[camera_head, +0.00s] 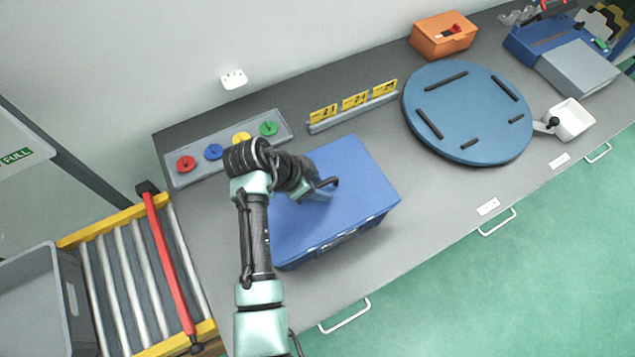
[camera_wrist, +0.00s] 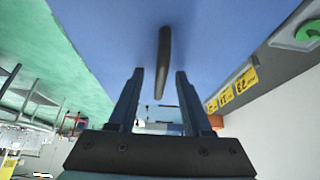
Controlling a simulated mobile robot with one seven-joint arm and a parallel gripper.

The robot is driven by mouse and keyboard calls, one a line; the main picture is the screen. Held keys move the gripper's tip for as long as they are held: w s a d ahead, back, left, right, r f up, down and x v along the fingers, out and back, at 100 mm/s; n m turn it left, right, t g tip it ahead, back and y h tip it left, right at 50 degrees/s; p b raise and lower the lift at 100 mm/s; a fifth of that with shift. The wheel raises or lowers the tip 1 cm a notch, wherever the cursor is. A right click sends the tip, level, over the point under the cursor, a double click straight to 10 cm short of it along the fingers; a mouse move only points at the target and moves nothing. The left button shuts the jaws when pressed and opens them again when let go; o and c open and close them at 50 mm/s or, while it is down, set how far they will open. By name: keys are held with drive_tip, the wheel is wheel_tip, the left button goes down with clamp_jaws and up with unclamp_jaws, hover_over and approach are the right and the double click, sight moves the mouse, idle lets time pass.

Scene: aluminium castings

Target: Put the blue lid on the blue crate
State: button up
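The blue lid (camera_head: 360,180) lies flat over the top of the blue crate (camera_head: 378,219) on the grey bench. In the head view its edges look about in line with the crate walls; my arm hides its left part, so I cannot tell whether it sits fully down. The lid's dark handle (camera_wrist: 163,60) stands up from the blue surface. My gripper (camera_wrist: 160,72) is open, with a finger on each side of the handle and a gap to both. In the head view my gripper (camera_head: 321,192) is low over the lid.
A tray with coloured knobs (camera_head: 228,149) and a rail with yellow signs (camera_head: 353,106) stand behind the crate. A round blue turntable (camera_head: 470,110) is to the right, with an orange box (camera_head: 443,36) behind it. A roller conveyor (camera_head: 135,270) is at left.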

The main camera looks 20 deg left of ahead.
drive_tip(key=b+v, duration=0.2)
drive_tip(key=v, duration=1.1)
drive_tip(key=shift+b, duration=0.35)
